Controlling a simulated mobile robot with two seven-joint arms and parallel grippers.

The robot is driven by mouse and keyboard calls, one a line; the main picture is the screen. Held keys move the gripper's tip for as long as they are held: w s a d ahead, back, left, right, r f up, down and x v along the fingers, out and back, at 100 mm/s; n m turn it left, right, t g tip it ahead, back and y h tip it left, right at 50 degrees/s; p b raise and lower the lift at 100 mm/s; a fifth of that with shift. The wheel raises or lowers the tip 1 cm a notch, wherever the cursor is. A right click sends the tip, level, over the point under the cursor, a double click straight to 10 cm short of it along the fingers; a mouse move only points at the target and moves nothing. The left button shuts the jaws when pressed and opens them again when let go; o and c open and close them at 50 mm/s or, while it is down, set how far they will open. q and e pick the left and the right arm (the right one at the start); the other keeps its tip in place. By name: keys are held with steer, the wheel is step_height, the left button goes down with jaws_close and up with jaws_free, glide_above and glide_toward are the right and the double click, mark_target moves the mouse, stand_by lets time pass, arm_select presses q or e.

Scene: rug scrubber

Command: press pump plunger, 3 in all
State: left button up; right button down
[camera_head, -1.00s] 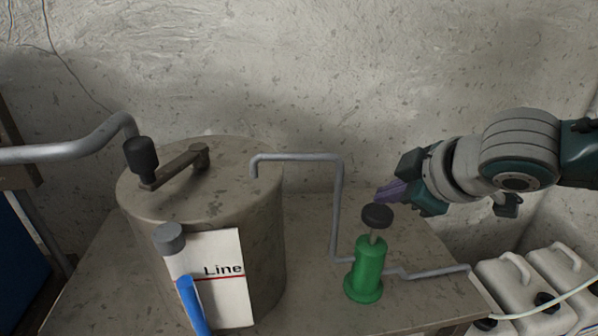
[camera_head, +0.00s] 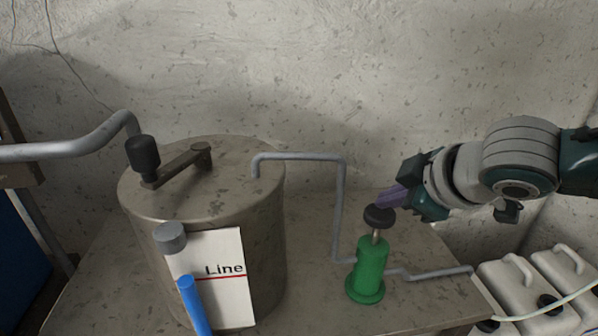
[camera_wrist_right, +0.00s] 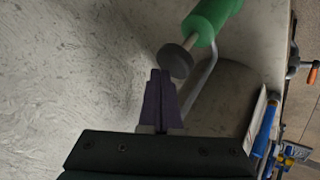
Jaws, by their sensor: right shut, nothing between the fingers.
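The green pump (camera_head: 370,268) stands upright on the table right of the metal tank. Its dark round plunger knob (camera_head: 379,218) sits on a short rod, raised above the green body. My right gripper (camera_head: 384,199) is shut and empty, its purple fingers just above and behind the knob. In the right wrist view the shut fingertips (camera_wrist_right: 160,73) are close beside the knob (camera_wrist_right: 174,62), with the green body (camera_wrist_right: 210,18) beyond. I cannot tell whether they touch the knob. My left gripper is not in view.
The large tank (camera_head: 268,255) with a crank handle (camera_head: 180,165) fills the left of the table (camera_head: 420,300). A grey pipe (camera_head: 341,200) runs from tank to pump. A blue marker-like tube (camera_head: 193,305) and white canisters (camera_head: 505,285) stand in front and right.

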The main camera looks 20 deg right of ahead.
mark_target(388, 217)
steer(key=shift+f+b, duration=0.65)
steer(key=shift+f, duration=0.3)
stand_by(0.6)
steer(key=shift+f+b, duration=0.3)
steer(key=shift+f, duration=0.1)
steer(key=shift+f+b, duration=0.4)
steer(key=shift+f, duration=0.2)
stand_by(0.5)
stand_by(0.4)
steer(key=shift+r+p, duration=0.85)
steer(key=shift+p, duration=0.1)
step_height(388, 217, up, 3)
steer(key=p, duration=0.3)
steer(key=shift+s+f, duration=0.1)
